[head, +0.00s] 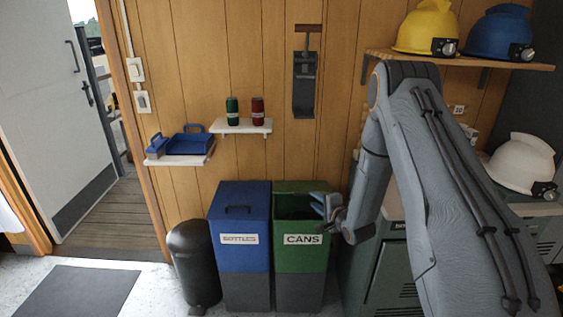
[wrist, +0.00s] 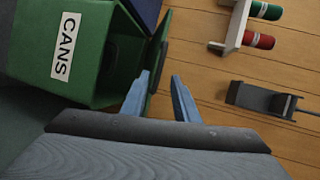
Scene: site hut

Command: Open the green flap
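The green bin (head: 300,258) labelled CANS stands against the wooden wall, beside the blue bin. Its top shows a dark opening, also seen in the wrist view (wrist: 88,88). The green flap (head: 293,187) stands raised at the back of the opening, on the wall side. In the wrist view the flap (wrist: 159,58) shows nearly edge-on. My gripper (head: 318,203) is at the right side of the bin's top. In the wrist view my gripper's fingers (wrist: 160,82) are apart, with the flap's lower part close to the left finger; I cannot tell whether they touch.
The blue bin (head: 241,254) labelled BOTTLES has its lid down. A black bin (head: 193,262) stands left of it. A small shelf with a green can (head: 232,106) and a red can (head: 257,106) hangs above. Cabinets stand right; floor space lies at left front.

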